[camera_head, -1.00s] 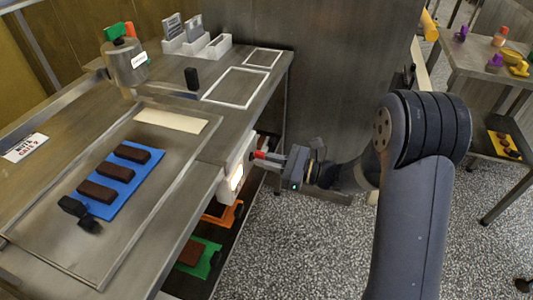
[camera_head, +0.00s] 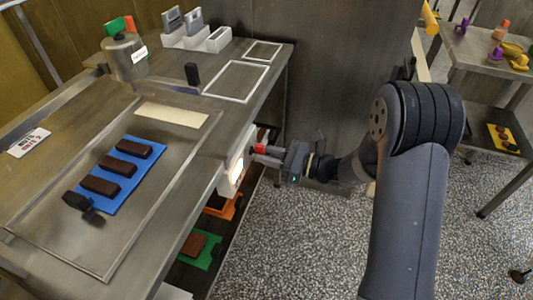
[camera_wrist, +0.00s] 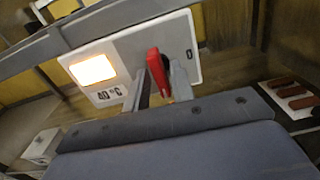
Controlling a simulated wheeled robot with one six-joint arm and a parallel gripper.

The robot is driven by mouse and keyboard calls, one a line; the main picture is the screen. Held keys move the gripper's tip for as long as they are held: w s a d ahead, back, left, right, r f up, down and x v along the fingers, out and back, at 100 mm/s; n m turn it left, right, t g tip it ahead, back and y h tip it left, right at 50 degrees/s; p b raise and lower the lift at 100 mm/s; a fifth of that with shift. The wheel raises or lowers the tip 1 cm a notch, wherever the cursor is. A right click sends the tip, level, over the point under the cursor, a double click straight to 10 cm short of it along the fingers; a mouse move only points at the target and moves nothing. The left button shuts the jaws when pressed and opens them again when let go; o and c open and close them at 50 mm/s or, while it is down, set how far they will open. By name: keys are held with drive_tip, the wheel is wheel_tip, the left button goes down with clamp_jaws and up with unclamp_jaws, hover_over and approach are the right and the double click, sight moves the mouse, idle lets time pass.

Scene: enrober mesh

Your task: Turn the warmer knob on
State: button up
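The warmer panel (camera_wrist: 183,45) is a white plate with a glowing window (camera_wrist: 93,69) and a "40 °C" label; it also shows on the counter's side in the head view (camera_head: 235,172). Its knob (camera_wrist: 158,72) is a red lever standing slightly tilted. My gripper (camera_wrist: 160,86) is at the panel, with one finger on each side of the red knob. Whether the fingers press on it cannot be told. In the head view my gripper (camera_head: 264,155) reaches the panel from the right, and the red knob (camera_head: 260,148) shows partly between the fingers.
The steel counter (camera_head: 190,185) carries a blue mat (camera_head: 128,190) with brown bars, a metal pot (camera_head: 124,58) and white holders. Below the panel, an orange tray (camera_head: 222,208) and a green tray (camera_head: 214,250) sit on a shelf. The floor right of the counter is open.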

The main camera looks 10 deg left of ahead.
drive_tip(key=shift+o, duration=0.7)
drive_tip(key=d, duration=1)
drive_tip(key=shift+s+d, duration=0.4)
drive_tip(key=a, duration=1)
drive_tip(key=shift+w+a, duration=0.4)
drive_tip(key=shift+d+r, duration=0.1)
